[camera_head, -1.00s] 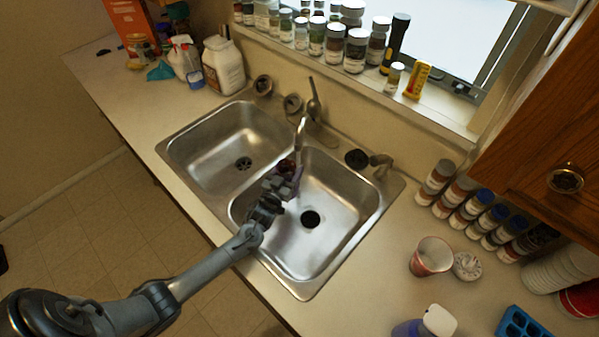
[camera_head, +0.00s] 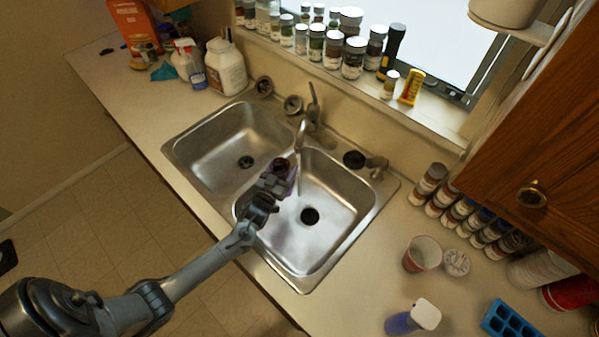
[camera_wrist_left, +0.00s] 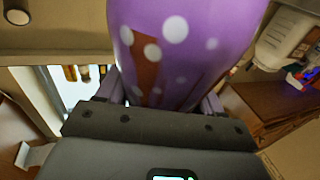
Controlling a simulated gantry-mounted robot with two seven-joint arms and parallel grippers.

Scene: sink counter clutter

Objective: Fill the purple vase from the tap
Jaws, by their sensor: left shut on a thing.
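The purple vase with white dots (camera_wrist_left: 200,45) fills the upper middle of the left wrist view. My left gripper (camera_wrist_left: 165,95) is shut on it. In the head view the left gripper (camera_head: 268,186) holds the vase (camera_head: 291,180) above the sink, near the divider between the basins. The vase is partly hidden by the gripper, and its dark reddish mouth faces up. The tap (camera_head: 301,136) stands behind the sink, its spout end just right of and beyond the vase. A thin pale streak, looking like water, hangs below the spout, beside the vase. My right gripper is not in view.
The left basin (camera_head: 222,150) and right basin (camera_head: 325,215) look empty. Spice bottles (camera_head: 353,58) line the window sill. A white jug (camera_head: 226,67) stands back left. A red cup (camera_head: 422,254) and a soap bottle (camera_head: 411,318) stand on the right counter.

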